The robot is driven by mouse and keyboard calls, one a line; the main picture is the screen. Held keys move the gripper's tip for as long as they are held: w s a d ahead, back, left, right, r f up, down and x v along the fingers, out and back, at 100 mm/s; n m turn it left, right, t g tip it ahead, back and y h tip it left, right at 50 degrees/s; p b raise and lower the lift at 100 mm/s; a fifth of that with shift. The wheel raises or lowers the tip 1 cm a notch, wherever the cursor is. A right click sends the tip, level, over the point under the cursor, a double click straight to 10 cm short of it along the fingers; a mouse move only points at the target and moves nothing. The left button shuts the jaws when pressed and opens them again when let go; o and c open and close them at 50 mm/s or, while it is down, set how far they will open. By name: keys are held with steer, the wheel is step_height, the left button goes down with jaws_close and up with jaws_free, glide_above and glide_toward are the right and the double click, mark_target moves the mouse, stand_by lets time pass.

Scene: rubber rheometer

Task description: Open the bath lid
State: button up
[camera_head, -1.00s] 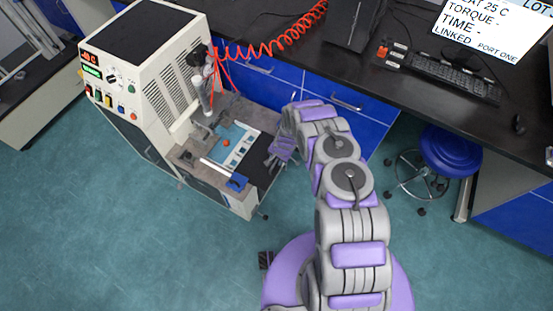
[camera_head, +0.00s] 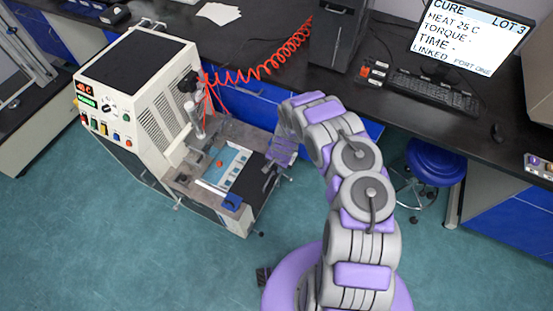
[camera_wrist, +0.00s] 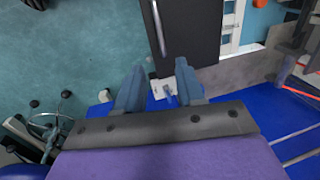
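The rheometer (camera_head: 140,110) stands at the left in the head view, with a low deck at its front. On the deck is a light-blue and white tray (camera_head: 228,167) with a small orange-red piece (camera_head: 219,164). A flat black panel (camera_head: 250,172) lies beside the tray and seems to be the bath lid. It shows shut and flat in the wrist view (camera_wrist: 190,35), with a metal bar at its left edge. My gripper (camera_wrist: 160,82) is open and empty, by the panel's near edge. A small white fitting (camera_wrist: 163,90) shows between its fingers; whether they touch it is unclear.
A blue block (camera_head: 232,202) sits at the deck's front corner. A red coiled hose (camera_head: 265,68) runs above the deck. Behind are a black bench (camera_head: 270,55) and blue drawers. A blue stool (camera_head: 432,162) stands right of my arm. The front floor (camera_head: 130,250) is clear.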

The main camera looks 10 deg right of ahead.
steer(key=r, duration=0.2)
steer(key=r+p, duration=0.1)
steer(key=shift+s+d+r, duration=0.25)
steer(key=shift+r, duration=0.05)
stand_by(0.3)
steer(key=s+d+r+n+h, duration=0.1)
steer(key=d+r, duration=0.2)
steer(key=r, duration=0.6)
steer(key=d+r+n, duration=0.1)
steer(key=d+r, duration=0.3)
steer(key=r, duration=0.6)
steer(key=s+r+g, duration=0.1)
steer(key=s+r, duration=0.6)
steer(key=r, duration=0.6)
steer(key=s+a+r+n+g, duration=0.1)
steer(key=s+a+r+n, duration=0.1)
steer(key=s+r, duration=1.1)
steer(key=s+a+r+n+g, duration=0.1)
steer(key=s+r+n, duration=0.2)
steer(key=s, duration=1.6)
steer(key=shift+s+a+r+h, duration=0.15)
steer(key=shift+s+r+h, duration=0.1)
steer(key=shift+r+h, duration=0.25)
